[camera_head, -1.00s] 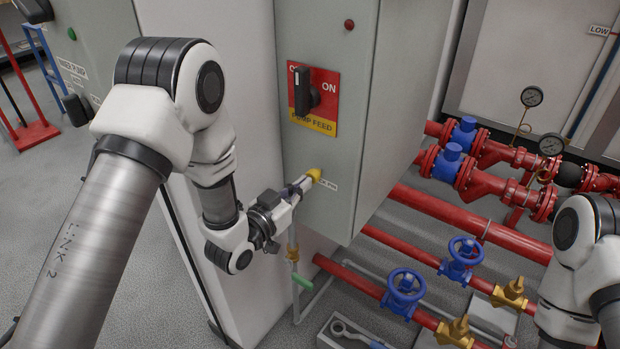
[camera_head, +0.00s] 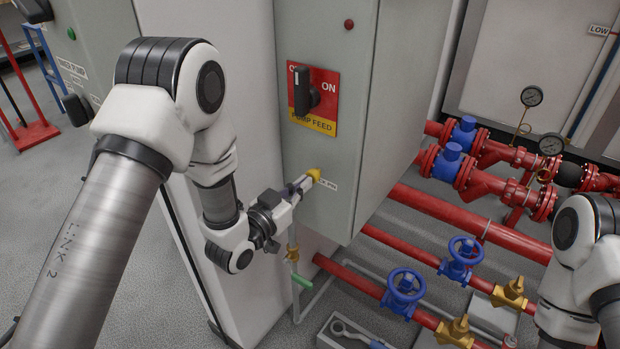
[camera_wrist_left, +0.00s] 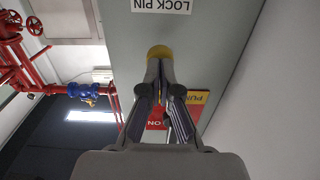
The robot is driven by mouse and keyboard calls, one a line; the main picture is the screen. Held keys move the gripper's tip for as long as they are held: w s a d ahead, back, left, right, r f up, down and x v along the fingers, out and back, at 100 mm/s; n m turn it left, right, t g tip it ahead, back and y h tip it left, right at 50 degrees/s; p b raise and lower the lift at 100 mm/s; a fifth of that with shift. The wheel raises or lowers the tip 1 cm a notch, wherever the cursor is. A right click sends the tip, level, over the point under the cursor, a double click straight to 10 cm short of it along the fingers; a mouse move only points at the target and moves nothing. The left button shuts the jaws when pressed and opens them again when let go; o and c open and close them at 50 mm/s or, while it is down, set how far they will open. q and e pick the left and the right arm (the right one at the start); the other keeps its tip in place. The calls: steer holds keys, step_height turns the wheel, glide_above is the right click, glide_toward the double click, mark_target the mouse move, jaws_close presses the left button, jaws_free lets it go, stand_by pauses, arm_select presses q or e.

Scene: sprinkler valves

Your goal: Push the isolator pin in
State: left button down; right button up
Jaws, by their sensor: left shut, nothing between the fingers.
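The isolator pin shows as a yellow knob (camera_head: 314,174) on the front of the grey cabinet (camera_head: 335,208), below the red and yellow switch plate (camera_head: 325,90) and beside a small white label. My left gripper (camera_head: 305,182) is shut, with its fingertips at the knob. In the left wrist view the shut fingers (camera_wrist_left: 160,68) point at the yellow knob (camera_wrist_left: 160,51), under a label reading LOCK PIN upside down. The tips overlap the knob's edge and appear to touch it. The pin's shaft is hidden. My right arm shows at the right edge; its gripper is out of frame.
A black rotary handle (camera_head: 303,92) stands out from the switch plate above the knob. Red pipes with blue valve wheels (camera_head: 404,287) run low to the right. A grey tray (camera_head: 352,334) with a wrench is on the floor below.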

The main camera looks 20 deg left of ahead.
arm_select(q)
steer(key=shift+w, duration=0.1)
stand_by(0.3)
steer(key=shift+v, duration=1.55)
